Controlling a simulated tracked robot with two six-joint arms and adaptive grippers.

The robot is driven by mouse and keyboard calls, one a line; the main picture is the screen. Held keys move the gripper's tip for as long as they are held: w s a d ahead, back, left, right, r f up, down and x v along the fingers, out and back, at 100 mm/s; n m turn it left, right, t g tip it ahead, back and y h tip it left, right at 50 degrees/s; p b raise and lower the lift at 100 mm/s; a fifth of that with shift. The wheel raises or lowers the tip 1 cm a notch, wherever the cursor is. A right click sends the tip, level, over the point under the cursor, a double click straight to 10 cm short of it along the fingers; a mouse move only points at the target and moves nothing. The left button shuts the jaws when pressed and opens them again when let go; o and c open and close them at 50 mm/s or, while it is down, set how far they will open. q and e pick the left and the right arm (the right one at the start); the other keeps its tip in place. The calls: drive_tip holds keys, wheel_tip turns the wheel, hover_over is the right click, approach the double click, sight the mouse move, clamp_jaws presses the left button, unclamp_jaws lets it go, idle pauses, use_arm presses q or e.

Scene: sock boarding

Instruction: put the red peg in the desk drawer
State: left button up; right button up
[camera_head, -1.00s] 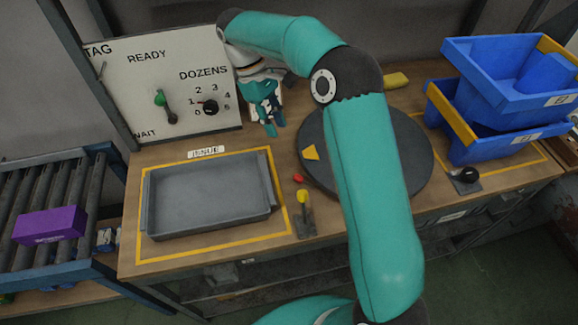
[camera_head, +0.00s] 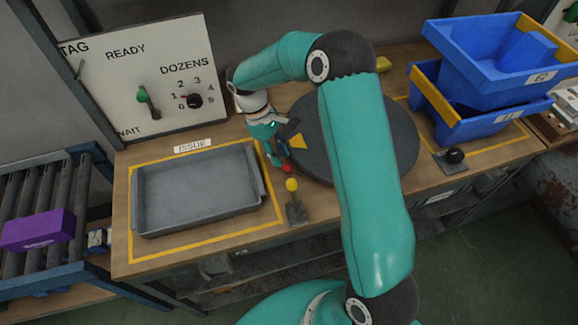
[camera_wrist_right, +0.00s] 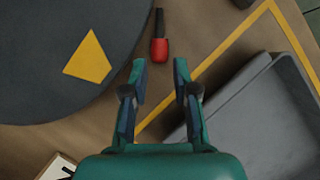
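The red peg (camera_head: 287,168) lies on the desk top (camera_head: 325,205) between the turntable and the grey tray. In the right wrist view the peg (camera_wrist_right: 160,49) shows a red end with a dark shaft in line with it. My right gripper (camera_head: 278,163) reaches down beside the peg. In the wrist view the right gripper (camera_wrist_right: 160,72) is open, its fingertips apart and nothing between them. The red end is just beyond the fingertips, roughly centred. A labelled panel (camera_head: 438,197) shows under the desk's right front edge; I cannot tell if it is the drawer. My left gripper is out of view.
A yellow-knobbed lever (camera_head: 292,185) stands close in front of the peg. The grey tray (camera_head: 262,190) is to the left, the dark turntable (camera_head: 400,150) to the right. Blue bins (camera_head: 470,125) and a black-knobbed lever (camera_head: 455,156) are farther right. A dial board (camera_head: 130,85) stands behind.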

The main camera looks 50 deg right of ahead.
sight(284, 165)
drive_tip(key=x, duration=0.3)
drive_tip(key=shift+f, duration=0.15)
drive_tip(key=shift+c, duration=0.2)
clamp_jaws()
